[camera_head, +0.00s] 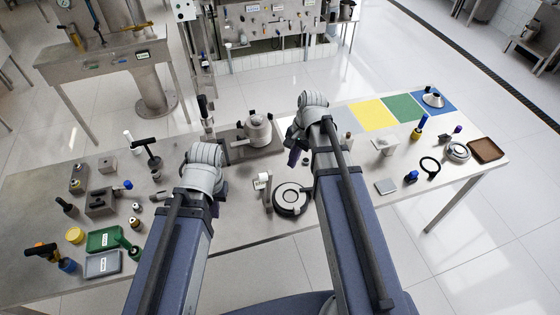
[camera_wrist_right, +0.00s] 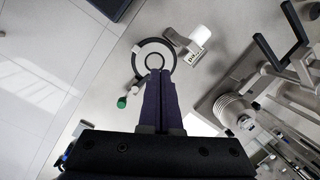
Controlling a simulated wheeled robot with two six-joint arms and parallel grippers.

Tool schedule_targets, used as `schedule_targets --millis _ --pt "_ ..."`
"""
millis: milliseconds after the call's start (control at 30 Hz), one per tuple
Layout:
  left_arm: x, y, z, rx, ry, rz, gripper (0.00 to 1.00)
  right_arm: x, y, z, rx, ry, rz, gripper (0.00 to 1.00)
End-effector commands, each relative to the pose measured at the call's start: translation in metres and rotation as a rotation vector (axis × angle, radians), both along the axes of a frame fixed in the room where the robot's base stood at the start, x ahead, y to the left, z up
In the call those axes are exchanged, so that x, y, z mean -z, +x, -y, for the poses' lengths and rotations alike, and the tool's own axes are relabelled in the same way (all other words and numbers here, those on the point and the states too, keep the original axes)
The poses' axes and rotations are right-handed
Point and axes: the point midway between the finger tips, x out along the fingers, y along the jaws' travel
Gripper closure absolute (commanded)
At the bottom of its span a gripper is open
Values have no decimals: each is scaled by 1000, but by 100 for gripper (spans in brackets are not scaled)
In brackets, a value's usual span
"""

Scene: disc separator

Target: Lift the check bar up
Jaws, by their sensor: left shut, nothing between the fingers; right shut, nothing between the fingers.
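A steel separator (camera_head: 258,131) with a domed body stands on a flat plate in mid-table. A black-ended bar (camera_head: 240,143) reaches out from its left side; I cannot tell for certain that this is the check bar. The separator shows at the right of the right wrist view (camera_wrist_right: 238,112), with black-handled levers (camera_wrist_right: 268,52) beyond it. My right gripper (camera_head: 293,157) is shut and empty above the table, right of the separator; its purple fingers point down. My left gripper (camera_head: 223,190) is lower left of the separator, mostly hidden behind its wrist, and shut.
A black-rimmed round disc (camera_head: 290,199) and a small stand with a white cylinder (camera_head: 262,181) lie near the front edge. Small tools and trays (camera_head: 103,239) crowd the left. Coloured mats (camera_head: 369,113) and a brown tray (camera_head: 485,150) are on the right.

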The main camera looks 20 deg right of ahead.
Motion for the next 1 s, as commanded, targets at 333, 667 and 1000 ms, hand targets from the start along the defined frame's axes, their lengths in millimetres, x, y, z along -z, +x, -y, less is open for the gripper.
schedule_targets --millis 333,667,1000 --pt "-4 0 0 0 0 0 100 -12 33 35 541 122 -153 100" --pt "5 0 0 -1 0 0 100 -3 33 33 576 129 -166 100" --pt "52 0 0 -5 0 2 100 44 32 18 574 129 -165 100"
